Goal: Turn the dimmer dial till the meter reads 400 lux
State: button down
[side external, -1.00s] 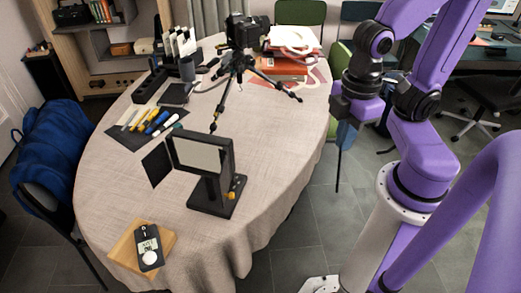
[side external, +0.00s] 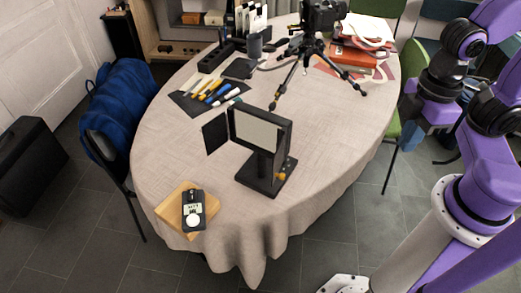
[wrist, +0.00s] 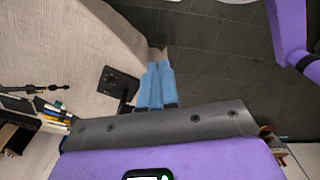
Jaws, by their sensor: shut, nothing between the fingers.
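The lamp (side external: 255,131) is a black-framed flat panel with a side flap, upright on a black base (side external: 258,185) near the table's front right edge. A small orange-yellow dial (side external: 282,176) sits low on its right side. The meter (side external: 193,212), dark with a white dome and a small display, lies on a wooden block (side external: 171,209) at the front left; its reading is too small to tell. My gripper (side external: 415,136) is right of the table, apart from the lamp. In the wrist view its light-blue fingers (wrist: 157,68) are shut and empty, beside the lamp's dark base (wrist: 118,82). The dial is not discernible there.
A camera on a tripod (side external: 305,60) stands behind the lamp. Pens on a dark mat (side external: 187,106) and an organiser (side external: 217,55) lie back left; books (side external: 352,58) back right. Chairs surround the table. The cloth between lamp and meter is clear.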

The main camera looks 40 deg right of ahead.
dwell(0.4)
jog(key=c, duration=1.2)
grip_release()
jog(key=shift+w+a, duration=0.1)
jog(key=o, duration=0.4)
jog(key=shift+n, duration=0.4)
jog(key=w+a, duration=0.1)
jog(key=w, duration=0.2)
jog(key=w+a, duration=0.1)
jog(key=shift+w+a+f, duration=0.25)
jog(key=shift+w+a, duration=0.05)
jog(key=w+a+f+n, duration=0.2)
jog(key=w+f, duration=0.3)
jog(key=w, duration=0.7)
jog(key=w+a+f+n, duration=0.1)
jog(key=w+f+n, duration=0.25)
jog(key=w, duration=0.85)
jog(key=shift+m, duration=0.35)
jog(key=f, duration=1.8)
jog(key=shift+a, duration=0.2)
grip_shut()
